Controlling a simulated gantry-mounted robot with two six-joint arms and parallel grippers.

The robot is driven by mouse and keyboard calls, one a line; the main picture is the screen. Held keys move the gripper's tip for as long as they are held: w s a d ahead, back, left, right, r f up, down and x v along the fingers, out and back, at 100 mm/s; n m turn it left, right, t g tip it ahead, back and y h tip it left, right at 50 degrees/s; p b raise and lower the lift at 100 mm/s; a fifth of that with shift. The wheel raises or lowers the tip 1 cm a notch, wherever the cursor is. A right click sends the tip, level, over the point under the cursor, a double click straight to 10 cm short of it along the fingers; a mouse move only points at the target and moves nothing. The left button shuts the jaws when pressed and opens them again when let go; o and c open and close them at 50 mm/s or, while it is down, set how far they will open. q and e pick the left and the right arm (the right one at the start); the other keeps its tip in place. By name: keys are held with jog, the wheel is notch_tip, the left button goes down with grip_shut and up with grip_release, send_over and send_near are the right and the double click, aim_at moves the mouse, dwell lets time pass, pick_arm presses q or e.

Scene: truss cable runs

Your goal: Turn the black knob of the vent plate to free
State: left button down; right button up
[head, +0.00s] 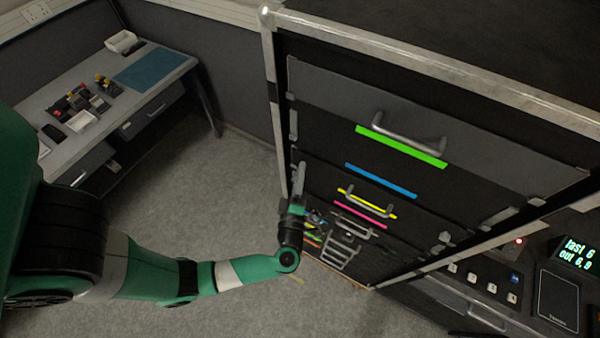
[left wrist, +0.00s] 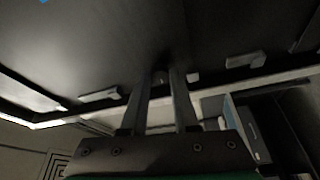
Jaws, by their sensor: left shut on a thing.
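My left gripper (head: 300,178) is upright at the left edge of the dark rack front in the head view. In the left wrist view its two fingers (left wrist: 168,75) reach up to a dark plate (left wrist: 110,45) and are closed on a small dark thing at their tips, which I take for the black knob. The knob itself is mostly hidden by the fingers and lost in shadow, so its angle cannot be told. No marking for free can be read. My right gripper is not in view.
The rack has drawer fronts with a green strip (head: 400,147), a blue strip (head: 381,180) and metal handles (head: 408,133). Light clips (left wrist: 100,95) line the plate's edge. A bench (head: 115,95) with small items stands at the left. A control panel (head: 500,280) is at the lower right. The floor between is clear.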

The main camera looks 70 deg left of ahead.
pick_arm(q)
jog(key=c, duration=0.7)
grip_release()
jog(key=shift+o, duration=0.2)
jog(key=shift+d, duration=0.1)
jog(key=b+v, duration=0.1)
jog(key=v, duration=1)
jog(key=shift+s, duration=0.2)
